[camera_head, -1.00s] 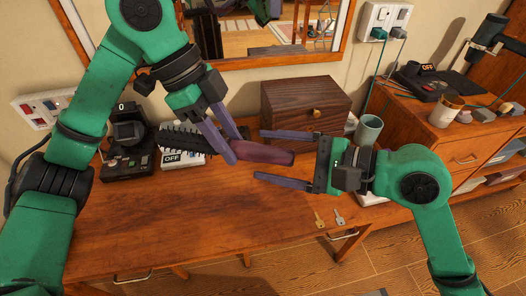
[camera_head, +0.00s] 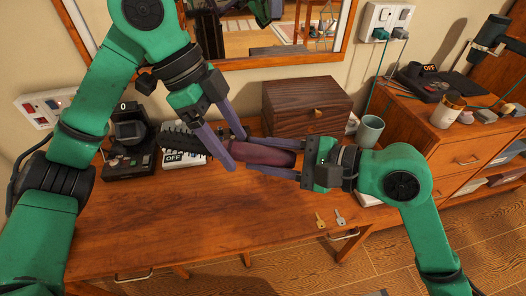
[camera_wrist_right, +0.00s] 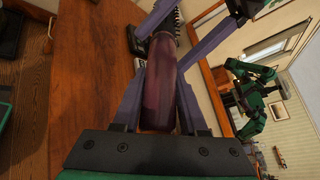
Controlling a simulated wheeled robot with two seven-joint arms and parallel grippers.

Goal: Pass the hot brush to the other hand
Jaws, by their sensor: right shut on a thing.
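The hot brush has a dark maroon handle (camera_head: 262,154) and a black bristled barrel (camera_head: 183,142). It lies level above the table, its bristles to the left. My right gripper (camera_head: 284,158) is shut on the end of the handle from the right; the wrist view shows the handle (camera_wrist_right: 160,85) between its two fingers. My left gripper (camera_head: 238,150) comes from above left, its fingers spread on either side of the handle near the barrel. It looks open, with the handle still between its fingers. Part of the brush is hidden behind the left fingers.
A wooden box (camera_head: 304,106) stands behind the brush, with a green cup (camera_head: 369,130) to its right. A black device (camera_head: 130,143) and a white switch box (camera_head: 178,158) stand at the left. Two keys (camera_head: 330,218) lie near the front edge. The front left tabletop is clear.

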